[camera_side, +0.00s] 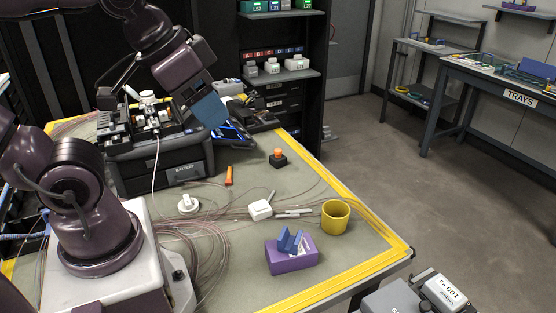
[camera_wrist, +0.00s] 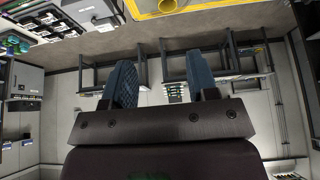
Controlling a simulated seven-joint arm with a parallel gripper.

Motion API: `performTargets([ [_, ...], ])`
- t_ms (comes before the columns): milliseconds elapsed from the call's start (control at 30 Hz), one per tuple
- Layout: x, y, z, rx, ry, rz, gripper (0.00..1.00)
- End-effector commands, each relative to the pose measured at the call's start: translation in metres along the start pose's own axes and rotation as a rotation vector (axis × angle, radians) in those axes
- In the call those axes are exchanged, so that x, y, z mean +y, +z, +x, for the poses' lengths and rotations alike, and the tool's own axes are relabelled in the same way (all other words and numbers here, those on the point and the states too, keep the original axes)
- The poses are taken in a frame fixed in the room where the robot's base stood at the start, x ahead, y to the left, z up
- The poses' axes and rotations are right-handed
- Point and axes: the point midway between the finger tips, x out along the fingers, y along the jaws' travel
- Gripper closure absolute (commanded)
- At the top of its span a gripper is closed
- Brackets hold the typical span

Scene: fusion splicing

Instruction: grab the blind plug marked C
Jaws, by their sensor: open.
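My gripper (camera_side: 208,112) is raised above the back of the work table in the side view, near the splicing machine (camera_side: 160,150). In the wrist view its two blue fingers (camera_wrist: 162,82) stand well apart with nothing between them. I cannot make out for certain a blind plug marked C. A row of small lettered red and blue tags (camera_side: 272,53) runs along the back shelf, too small to read surely. My gripper is apart from that shelf, to its left in the side view.
On the table are a yellow cup (camera_side: 336,217), a purple block with a blue holder (camera_side: 291,258), a white box (camera_side: 260,210), an orange-topped button (camera_side: 277,157) and loose cables (camera_side: 205,240). White items (camera_side: 297,62) stand on the back shelf. A tray bench (camera_side: 500,95) is at right.

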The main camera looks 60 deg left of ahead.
Motion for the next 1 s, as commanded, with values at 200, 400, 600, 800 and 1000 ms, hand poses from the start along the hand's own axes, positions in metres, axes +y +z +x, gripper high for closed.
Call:
performTargets([
  [200,0.007,0.005,0.021,-0.107,0.023,0.027,0.47],
  [400,-0.001,0.006,0.071,-0.346,0.016,0.038,0.47],
  [600,-0.026,0.006,0.127,-0.556,-0.083,0.106,0.47],
  [800,-0.065,0.013,0.183,-0.744,-0.239,0.239,0.47],
  [1000,-0.116,0.019,0.231,-0.919,-0.435,0.442,0.47],
])
